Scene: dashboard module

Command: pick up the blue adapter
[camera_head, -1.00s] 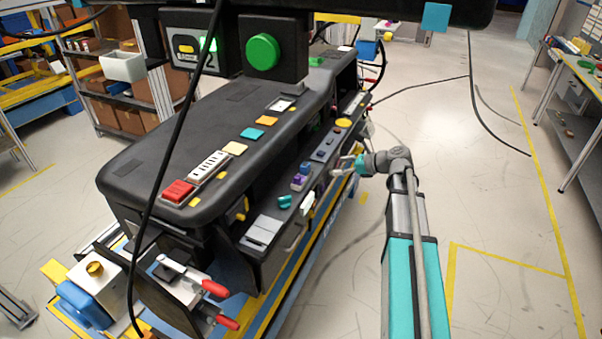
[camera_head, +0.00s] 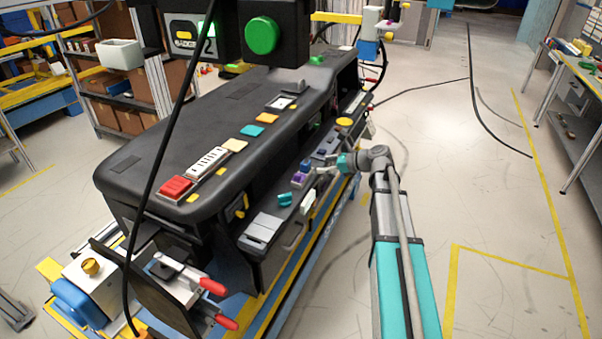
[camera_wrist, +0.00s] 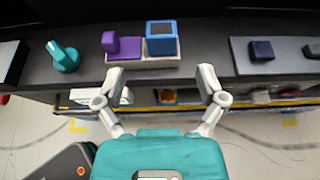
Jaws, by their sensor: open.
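The blue adapter (camera_wrist: 162,40) is a box-like block with a dark top face. It stands on a pale base on the dark ledge, right beside a purple block (camera_wrist: 122,45). In the head view the adapter (camera_head: 305,165) is small, behind the purple block (camera_head: 299,178). My gripper (camera_wrist: 161,78) is open and empty in the wrist view, its two fingers spread on the near side of the adapter and apart from it. In the head view my gripper (camera_head: 324,171) is just right of the adapter, at the ledge's edge.
A teal knob (camera_wrist: 64,57) stands left of the purple block, and a dark blue block (camera_wrist: 262,50) sits to the right on the ledge. The black dashboard module (camera_head: 170,140) rises behind the ledge. Open floor (camera_head: 480,200) lies to the right.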

